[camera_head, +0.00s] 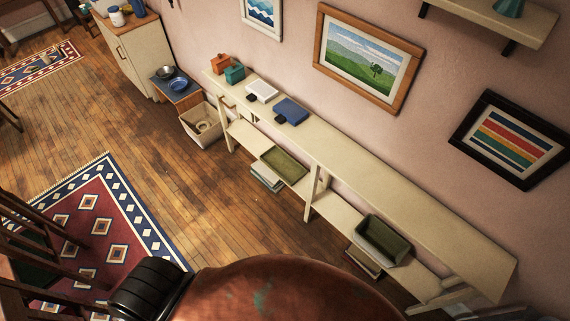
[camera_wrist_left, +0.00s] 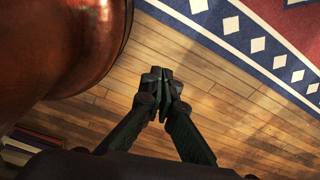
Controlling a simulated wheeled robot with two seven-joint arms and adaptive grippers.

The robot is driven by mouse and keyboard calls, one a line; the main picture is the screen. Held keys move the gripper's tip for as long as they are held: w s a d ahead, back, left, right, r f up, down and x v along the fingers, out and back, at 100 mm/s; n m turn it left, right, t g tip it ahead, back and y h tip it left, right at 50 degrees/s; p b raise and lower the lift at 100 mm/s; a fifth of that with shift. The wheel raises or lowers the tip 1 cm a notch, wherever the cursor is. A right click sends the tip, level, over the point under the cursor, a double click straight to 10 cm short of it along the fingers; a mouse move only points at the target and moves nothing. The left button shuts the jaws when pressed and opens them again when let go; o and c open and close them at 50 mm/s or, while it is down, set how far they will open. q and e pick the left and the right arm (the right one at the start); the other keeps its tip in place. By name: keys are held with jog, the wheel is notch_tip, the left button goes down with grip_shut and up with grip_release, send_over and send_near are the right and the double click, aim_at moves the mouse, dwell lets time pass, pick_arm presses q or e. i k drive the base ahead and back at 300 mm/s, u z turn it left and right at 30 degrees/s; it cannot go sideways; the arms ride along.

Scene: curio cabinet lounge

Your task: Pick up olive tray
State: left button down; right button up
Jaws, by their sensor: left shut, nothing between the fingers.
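A shallow olive tray (camera_head: 284,164) rests on the lower shelf of the long cream shelf unit (camera_head: 352,171) by the wall. A deeper dark olive bin (camera_head: 383,240) stands on the same low level farther right. My left gripper (camera_wrist_left: 160,82) shows in the left wrist view, with its fingers together and empty above the bare wooden floor. It is well apart from the tray, which is not seen in that view. My right gripper is not in view.
The unit's top holds orange and teal boxes, a white tray (camera_head: 262,91) and a blue tray (camera_head: 291,110). Books (camera_head: 266,178) lie below the olive tray. A cream bin (camera_head: 201,125) stands left of the unit. Wooden floor (camera_head: 210,200) is clear between rug (camera_head: 90,225) and unit.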

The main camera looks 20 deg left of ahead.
aim_at(284, 166)
jog(key=z, duration=2.75)
jog(key=k, duration=1.5)
jog(key=u, duration=1.7)
jog(key=i, duration=0.5)
jog(key=z, duration=0.05)
